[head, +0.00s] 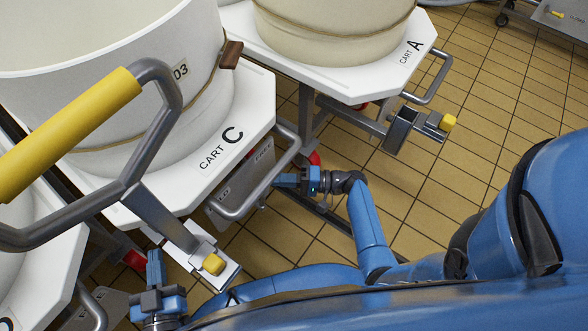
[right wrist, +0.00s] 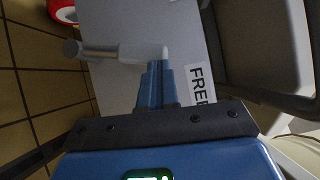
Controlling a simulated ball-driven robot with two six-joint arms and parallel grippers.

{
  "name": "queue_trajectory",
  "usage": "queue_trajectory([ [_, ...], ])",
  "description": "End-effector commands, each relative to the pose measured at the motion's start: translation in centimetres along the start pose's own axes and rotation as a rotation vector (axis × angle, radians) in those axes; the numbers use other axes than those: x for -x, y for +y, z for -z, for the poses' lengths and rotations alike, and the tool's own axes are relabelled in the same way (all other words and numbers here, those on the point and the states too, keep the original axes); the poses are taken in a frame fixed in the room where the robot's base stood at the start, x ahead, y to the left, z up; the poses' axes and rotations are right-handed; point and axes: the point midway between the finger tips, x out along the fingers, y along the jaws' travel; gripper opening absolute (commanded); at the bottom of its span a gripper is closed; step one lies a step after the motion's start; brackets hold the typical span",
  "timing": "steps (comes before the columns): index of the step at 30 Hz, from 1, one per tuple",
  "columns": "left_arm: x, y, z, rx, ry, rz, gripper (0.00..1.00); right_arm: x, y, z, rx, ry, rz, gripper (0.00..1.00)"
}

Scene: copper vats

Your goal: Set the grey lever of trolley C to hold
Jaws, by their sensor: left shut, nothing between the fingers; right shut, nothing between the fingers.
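Trolley C (head: 215,125) is a white-topped cart under a large pale vat. Its grey side panel (head: 238,183) shows below the top. My right gripper (head: 279,180) is shut and empty, close to this panel. In the right wrist view the shut fingertips (right wrist: 157,66) are at the grey lever (right wrist: 108,52), by its pale end; I cannot tell whether they touch. The lever lies across the panel with its round end to the left. A FREE label (right wrist: 196,90) is right of the fingers. My left gripper (head: 154,258) is shut and empty, at lower left.
A grey rail (head: 265,182) runs in front of the panel. A yellow-gripped bar (head: 70,130) crosses the left foreground. Trolley A (head: 370,75) stands behind, to the right. A red wheel (right wrist: 62,12) shows near the panel. Tiled floor is open at right.

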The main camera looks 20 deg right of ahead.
Motion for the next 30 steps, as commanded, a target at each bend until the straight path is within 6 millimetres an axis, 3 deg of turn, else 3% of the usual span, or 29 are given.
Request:
queue_trajectory([
  [1, 0.0, 0.0, 1.4, 0.0, 0.0, 0.0, 0.0, -0.5, -1.1, -0.6, 0.036, -0.003, -0.025, 0.0],
  [3, 0.1, 0.0, 2.3, 0.0, 0.0, 0.0, 0.0, -0.9, -1.3, -1.2, 0.091, -0.003, -0.062, 0.0],
  [15, 0.1, 0.0, 6.1, 0.0, 0.0, 0.0, 0.0, -3.4, -1.9, -4.8, 0.408, -0.004, -0.274, 0.0],
  [30, 0.1, 0.0, 7.2, 0.0, 0.0, 0.0, 0.0, -5.0, -0.8, -7.2, 0.662, -0.001, -0.446, 0.0],
])
